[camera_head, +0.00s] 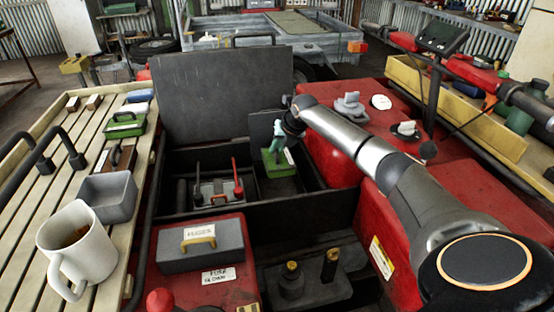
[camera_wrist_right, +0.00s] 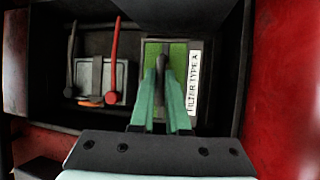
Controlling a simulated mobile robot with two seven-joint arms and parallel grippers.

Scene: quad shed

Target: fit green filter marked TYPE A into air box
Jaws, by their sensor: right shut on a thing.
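The green filter (camera_head: 279,164) sits in the right compartment of an open black box (camera_head: 305,170). In the wrist view the filter (camera_wrist_right: 180,52) has a white label reading FILTER TYPE A (camera_wrist_right: 193,85). My right gripper (camera_head: 278,133) reaches down from above. In the wrist view its teal fingers (camera_wrist_right: 161,88) are closed on the dark handle of the filter. The fingers hide part of the filter, and I cannot tell whether it rests fully on the compartment floor. My left gripper is not in view.
A battery with red and black levers (camera_head: 215,190) fills the compartment to the left. A raised black lid (camera_head: 222,90) stands behind. A grey block with a brass handle (camera_head: 200,255) sits in front. A slatted rack at left holds a mug (camera_head: 85,250), a grey tray (camera_head: 108,200) and another green item (camera_head: 124,126).

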